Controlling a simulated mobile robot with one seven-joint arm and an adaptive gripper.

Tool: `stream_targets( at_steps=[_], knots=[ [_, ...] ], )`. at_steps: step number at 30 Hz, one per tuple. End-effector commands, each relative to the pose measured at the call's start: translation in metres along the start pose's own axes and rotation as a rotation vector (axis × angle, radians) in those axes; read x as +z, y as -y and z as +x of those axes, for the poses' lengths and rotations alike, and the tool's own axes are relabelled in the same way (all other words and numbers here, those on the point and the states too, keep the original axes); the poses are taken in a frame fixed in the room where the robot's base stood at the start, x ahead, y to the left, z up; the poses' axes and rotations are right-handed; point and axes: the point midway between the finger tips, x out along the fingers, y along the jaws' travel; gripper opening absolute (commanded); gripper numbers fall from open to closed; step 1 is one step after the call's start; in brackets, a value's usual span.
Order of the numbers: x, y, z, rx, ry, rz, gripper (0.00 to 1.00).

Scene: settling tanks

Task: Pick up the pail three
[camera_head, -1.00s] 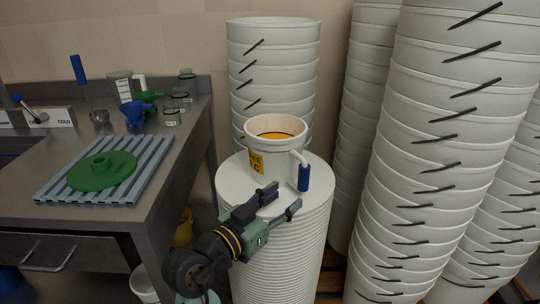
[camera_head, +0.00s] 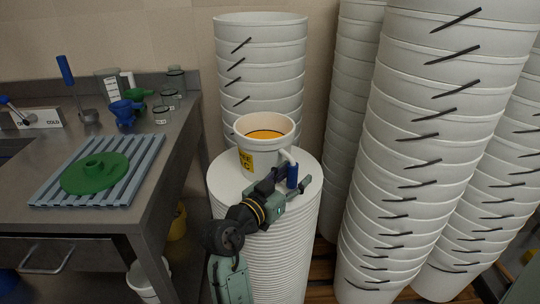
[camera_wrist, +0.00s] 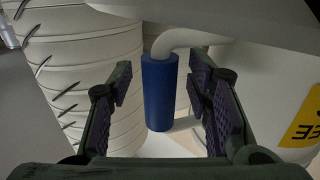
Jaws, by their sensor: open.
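The white pail (camera_head: 262,143) with a yellow label and orange contents stands upright on top of a stack of white lids. Its white handle with a blue grip (camera_head: 292,175) is on its near right side. My gripper (camera_head: 288,178) is open at the handle. In the wrist view the blue grip (camera_wrist: 159,92) hangs upright between my two open fingers (camera_wrist: 160,95), somewhat beyond their tips or level with them; I cannot tell if it touches either. The pail's wall and part of its yellow label (camera_wrist: 303,122) show at the right.
Tall stacks of white buckets (camera_head: 420,150) stand close on the right, and another stack (camera_head: 262,65) stands behind the pail.

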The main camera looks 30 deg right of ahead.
Motion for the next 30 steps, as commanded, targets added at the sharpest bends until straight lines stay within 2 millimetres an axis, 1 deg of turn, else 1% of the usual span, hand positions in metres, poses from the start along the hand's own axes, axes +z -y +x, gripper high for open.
stream_targets(
  at_steps=[1, 2, 21, 30],
  knots=[
    [-0.0001, 0.0000, -0.0002, 0.000, 0.000, 0.000, 0.44],
    [-0.0001, 0.0000, -0.0002, 0.000, 0.000, 0.000, 0.42],
    [-0.0004, 0.0000, -0.0005, 0.000, -0.001, 0.000, 0.00],
    [-0.0004, -0.0001, -0.0004, 0.000, -0.001, 0.000, 0.00]
  ],
)
